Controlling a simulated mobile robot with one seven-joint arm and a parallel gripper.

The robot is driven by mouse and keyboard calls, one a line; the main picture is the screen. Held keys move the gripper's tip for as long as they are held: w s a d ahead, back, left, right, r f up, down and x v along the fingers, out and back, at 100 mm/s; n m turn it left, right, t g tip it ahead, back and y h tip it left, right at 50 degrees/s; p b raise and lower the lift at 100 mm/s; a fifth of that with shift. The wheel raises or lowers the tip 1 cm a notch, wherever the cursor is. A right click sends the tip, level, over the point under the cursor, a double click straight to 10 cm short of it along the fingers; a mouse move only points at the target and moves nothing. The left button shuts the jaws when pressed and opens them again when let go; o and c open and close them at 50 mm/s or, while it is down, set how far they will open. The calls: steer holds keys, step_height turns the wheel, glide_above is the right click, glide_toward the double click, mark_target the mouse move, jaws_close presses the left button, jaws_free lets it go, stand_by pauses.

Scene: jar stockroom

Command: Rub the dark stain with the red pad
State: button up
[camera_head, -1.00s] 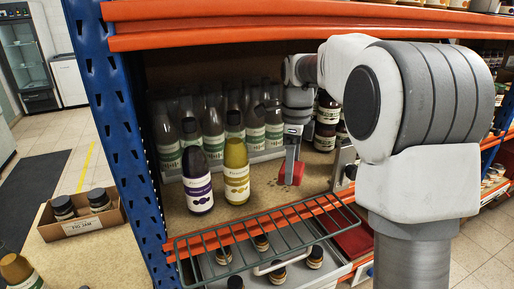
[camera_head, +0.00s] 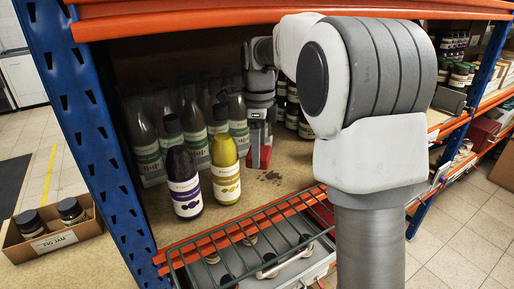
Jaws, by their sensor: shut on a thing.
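My gripper (camera_head: 258,132) is inside the shelf bay, pointing down, shut on the red pad (camera_head: 265,156). The pad is low at the shelf board, and I cannot tell whether it touches the board. The dark stain (camera_head: 268,177) shows as small dark spots on the shelf board, in front of the pad and slightly right. The pad does not cover the visible spots. My own arm blocks part of the view to the right.
A purple bottle (camera_head: 182,182) and a yellow bottle (camera_head: 225,169) stand just left of the pad. Several green-labelled bottles (camera_head: 145,140) stand behind them. A wire rack (camera_head: 250,233) lies along the front edge. Jars (camera_head: 305,125) stand back right.

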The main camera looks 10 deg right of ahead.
mark_target(281, 176)
steer(key=shift+f+b, duration=2.4)
steer(key=shift+f, duration=0.4)
steer(key=shift+f+b, duration=0.55)
steer(key=shift+f, duration=0.45)
steer(key=shift+w+d+r+p, duration=0.1)
steer(key=shift+w+d+p, duration=0.1)
steer(key=shift+d+p, duration=0.35)
steer(key=shift+w+d+r+p, duration=0.1)
steer(key=shift+w+d+p, duration=0.2)
steer(key=shift+d, duration=0.4)
steer(key=shift+w+d+f+p, duration=0.1)
steer(key=shift+w+d+p, duration=0.1)
steer(key=shift+d+p, duration=0.4)
steer(key=shift+w+d+f+p, duration=0.1)
steer(key=shift+w+d+p, duration=0.15)
steer(key=shift+d, duration=0.7)
steer(key=shift+w+d+p, duration=0.15)
steer(key=shift+d+p, duration=0.3)
steer(key=shift+d, duration=0.3)
steer(key=shift+a, duration=0.1)
